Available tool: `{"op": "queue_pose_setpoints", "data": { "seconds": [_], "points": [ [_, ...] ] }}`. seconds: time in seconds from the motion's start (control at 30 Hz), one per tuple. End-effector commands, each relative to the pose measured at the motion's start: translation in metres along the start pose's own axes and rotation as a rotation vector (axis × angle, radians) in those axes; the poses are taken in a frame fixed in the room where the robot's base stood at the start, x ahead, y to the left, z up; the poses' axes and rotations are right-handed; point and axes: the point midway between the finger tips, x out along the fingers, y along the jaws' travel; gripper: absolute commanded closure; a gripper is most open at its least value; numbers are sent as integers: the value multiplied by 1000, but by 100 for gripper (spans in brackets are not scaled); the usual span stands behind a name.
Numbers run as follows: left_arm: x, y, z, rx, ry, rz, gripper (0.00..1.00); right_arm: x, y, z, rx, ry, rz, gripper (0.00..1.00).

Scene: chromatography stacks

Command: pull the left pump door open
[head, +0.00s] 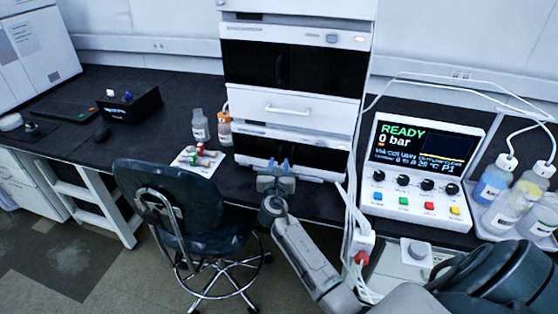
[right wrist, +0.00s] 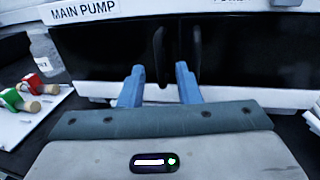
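The left pump door (head: 252,146) is the dark left half of the lowest module's front in the stack. It looks closed. In the right wrist view the left pump door (right wrist: 105,55) lies under the "MAIN PUMP" label, with a dark upright handle (right wrist: 159,48) at its inner edge. My right gripper (head: 273,166) is just in front of this module. In the right wrist view its two blue fingers (right wrist: 159,70) are apart, with the left handle between them in the picture. I cannot tell whether they touch it. My left gripper is not in view.
A dark chair (head: 178,208) stands at the left of my right arm. A control unit (head: 420,168) and white tubing are on the right.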

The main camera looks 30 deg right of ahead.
Motion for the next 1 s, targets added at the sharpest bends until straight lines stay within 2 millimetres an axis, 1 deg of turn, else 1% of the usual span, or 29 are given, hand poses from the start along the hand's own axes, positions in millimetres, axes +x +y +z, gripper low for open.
{"op": "queue_pose_setpoints", "data": {
  "seconds": [0.03, 0.2, 0.47, 0.5, 0.57, 0.63, 0.67, 1.0],
  "points": [
    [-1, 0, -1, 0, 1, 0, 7, 7, 0, 1, -2, 0, 0, 70],
    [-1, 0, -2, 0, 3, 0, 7, 18, 0, 0, 1, 0, -1, 70],
    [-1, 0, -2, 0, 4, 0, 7, 20, 0, 0, 2, 1, 0, 70],
    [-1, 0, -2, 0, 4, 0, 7, 20, 0, 0, 2, 1, -1, 72],
    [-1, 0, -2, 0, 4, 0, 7, 20, 0, 0, 2, 1, -1, 83],
    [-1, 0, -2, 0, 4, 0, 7, 20, 0, 0, 2, 1, 0, 97],
    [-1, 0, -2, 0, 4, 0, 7, 20, 0, 0, 2, 1, 0, 100],
    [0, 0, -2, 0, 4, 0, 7, 17, 2, -1, 4, 2, -14, 100]
  ]
}}
